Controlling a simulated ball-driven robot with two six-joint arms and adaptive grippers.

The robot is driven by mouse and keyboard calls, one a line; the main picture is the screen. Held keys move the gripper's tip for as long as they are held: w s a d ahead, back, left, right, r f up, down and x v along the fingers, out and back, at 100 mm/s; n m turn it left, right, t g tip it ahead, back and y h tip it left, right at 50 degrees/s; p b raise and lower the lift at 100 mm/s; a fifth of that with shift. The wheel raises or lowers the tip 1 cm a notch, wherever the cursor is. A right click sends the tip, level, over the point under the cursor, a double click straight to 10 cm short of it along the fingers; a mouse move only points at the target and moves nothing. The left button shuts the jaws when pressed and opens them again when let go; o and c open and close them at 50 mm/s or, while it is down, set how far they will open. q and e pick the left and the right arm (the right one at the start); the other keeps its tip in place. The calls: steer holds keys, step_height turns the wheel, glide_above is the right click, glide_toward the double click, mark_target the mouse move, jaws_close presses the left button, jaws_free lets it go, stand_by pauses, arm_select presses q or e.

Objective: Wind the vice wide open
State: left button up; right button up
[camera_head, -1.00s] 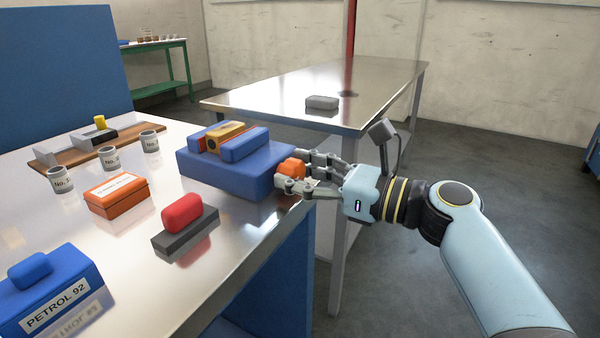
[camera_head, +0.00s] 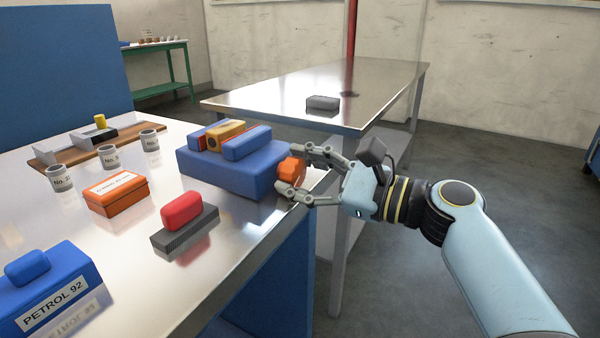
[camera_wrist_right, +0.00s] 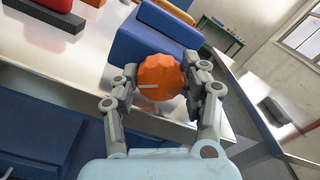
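The vice is a blue block (camera_head: 225,173) at the right end of the bench, with two blue jaws (camera_head: 247,144) on top. A yellow-brown piece (camera_head: 226,135) with a dark hole sits between the jaws; I cannot tell if they touch it. An orange faceted knob (camera_head: 290,170) is on the vice's right side. My right gripper (camera_head: 285,170) is open, one finger on each side of the knob. The right wrist view shows the knob (camera_wrist_right: 162,76) between the fingers, with a pale line on its face. My left gripper is not in view.
A red block on a grey base (camera_head: 182,210), an orange box (camera_head: 117,193), a blue "PETROL 92" box (camera_head: 55,285) and grey cups (camera_head: 108,156) stand on the bench. A second metal table (camera_head: 270,102) behind holds a dark grey block (camera_head: 323,103).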

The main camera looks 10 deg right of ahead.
steer(key=o, duration=0.4)
stand_by(0.3)
